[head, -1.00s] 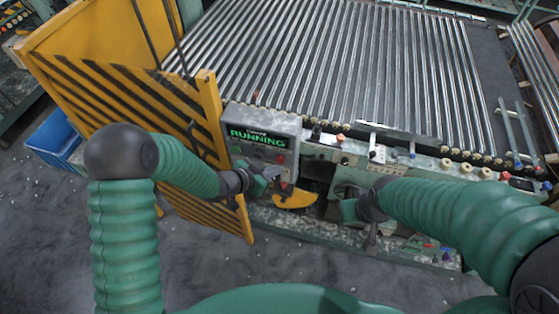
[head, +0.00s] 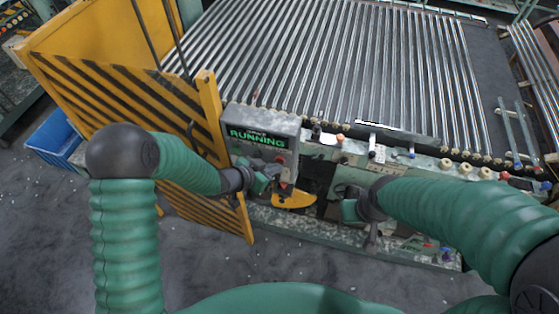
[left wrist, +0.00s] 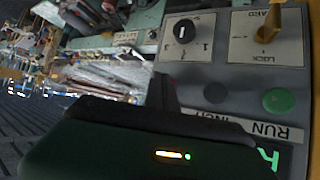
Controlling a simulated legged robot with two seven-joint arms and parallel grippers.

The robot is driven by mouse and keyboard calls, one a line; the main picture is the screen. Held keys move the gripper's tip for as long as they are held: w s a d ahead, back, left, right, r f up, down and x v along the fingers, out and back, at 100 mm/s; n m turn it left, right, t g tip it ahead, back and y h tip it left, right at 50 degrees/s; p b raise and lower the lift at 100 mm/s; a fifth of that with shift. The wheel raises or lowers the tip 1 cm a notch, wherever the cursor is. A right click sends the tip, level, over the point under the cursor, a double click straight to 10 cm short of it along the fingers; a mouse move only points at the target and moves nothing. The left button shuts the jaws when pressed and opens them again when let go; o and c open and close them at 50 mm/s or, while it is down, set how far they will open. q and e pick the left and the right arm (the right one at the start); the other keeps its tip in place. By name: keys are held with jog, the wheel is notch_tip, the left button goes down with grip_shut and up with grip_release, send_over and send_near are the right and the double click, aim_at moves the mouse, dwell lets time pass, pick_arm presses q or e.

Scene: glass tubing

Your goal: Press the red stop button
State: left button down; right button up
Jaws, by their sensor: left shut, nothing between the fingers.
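The control box (head: 262,122) hangs on the machine's front left corner, and its green display (head: 258,138) reads RUNNING. A small red button (head: 281,159) shows on its face, just above my left gripper. My left gripper (head: 276,174) is shut and empty, close in front of the box's lower face; I cannot tell whether it touches. In the left wrist view the gripper body fills the lower part, and a dark red shape (left wrist: 164,92) shows behind it, mostly hidden. My right gripper (head: 350,210) is low before the machine; its fingers are unclear.
In the left wrist view the panel carries a green button (left wrist: 279,101), a dark button (left wrist: 215,92), a rotary switch (left wrist: 184,31) and a yellow lever switch (left wrist: 269,27). A yellow striped gate (head: 207,110) stands close left of the box. Metal rollers (head: 330,65) lie behind.

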pick_arm(q)
jog(key=shift+w+d, duration=0.15)
jog(key=shift+w, duration=0.35)
dwell(0.6)
jog(key=shift+s, duration=0.15)
jog(key=shift+s+a, duration=0.25)
jog(key=shift+s, duration=0.5)
jog(key=s, duration=0.1)
jog(key=s+a, duration=0.1)
jog(key=s, duration=0.2)
jog(key=shift+s+a+b, duration=0.3)
jog(key=shift+s, duration=0.1)
